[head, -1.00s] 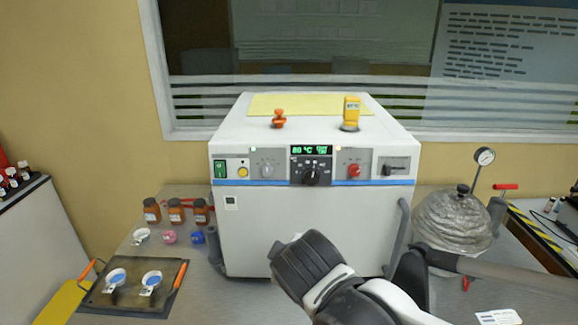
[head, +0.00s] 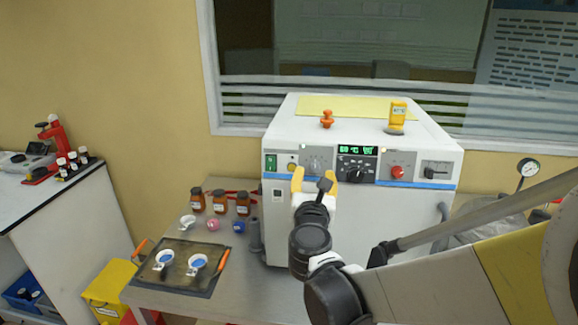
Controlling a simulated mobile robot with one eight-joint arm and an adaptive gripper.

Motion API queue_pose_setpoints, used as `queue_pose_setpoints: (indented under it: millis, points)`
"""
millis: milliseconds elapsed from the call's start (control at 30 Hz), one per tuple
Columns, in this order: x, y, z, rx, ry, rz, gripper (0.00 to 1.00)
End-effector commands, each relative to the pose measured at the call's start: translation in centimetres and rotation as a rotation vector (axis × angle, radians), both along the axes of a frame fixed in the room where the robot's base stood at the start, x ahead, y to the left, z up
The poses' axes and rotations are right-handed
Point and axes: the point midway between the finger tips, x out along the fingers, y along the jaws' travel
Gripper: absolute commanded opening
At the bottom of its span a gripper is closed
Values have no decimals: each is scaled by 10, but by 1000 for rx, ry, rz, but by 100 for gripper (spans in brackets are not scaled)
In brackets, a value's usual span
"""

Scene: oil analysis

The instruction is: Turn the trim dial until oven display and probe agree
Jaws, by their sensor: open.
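The white oven (head: 350,222) stands on the bench with its control panel facing me. Its green display (head: 357,150) reads about 80 °C, with smaller characters too blurred to read. I cannot tell which is the trim dial. A yellow handheld device (head: 398,114), perhaps the probe readout, stands on the oven top; its reading is too small. My gripper (head: 314,184) is open and empty in front of the panel's lower left.
An orange knob-shaped object (head: 327,119) and yellow sheet (head: 345,105) are on the oven. Brown bottles (head: 220,204) and a dark tray (head: 182,285) with two dishes are left. A pressure gauge (head: 528,167) is right; my arm covers the lower right.

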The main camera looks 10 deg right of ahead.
Motion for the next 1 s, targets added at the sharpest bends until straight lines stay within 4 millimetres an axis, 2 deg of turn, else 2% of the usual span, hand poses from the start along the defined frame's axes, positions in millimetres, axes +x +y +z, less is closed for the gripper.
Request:
queue_pose_setpoints:
  millis: [33, 200, 567, 600, 733, 1000]
  points:
    - [9, -4, -1, 1, 0, -3, 44]
    - [29, -10, -1, 1, 0, -2, 44]
    - [36, -11, 0, 2, 0, 0, 44]
    - [36, -11, 0, 2, 0, -1, 40]
    - [36, -11, 0, 2, 0, -1, 0]
    - [35, -11, 0, 12, -3, -3, 0]
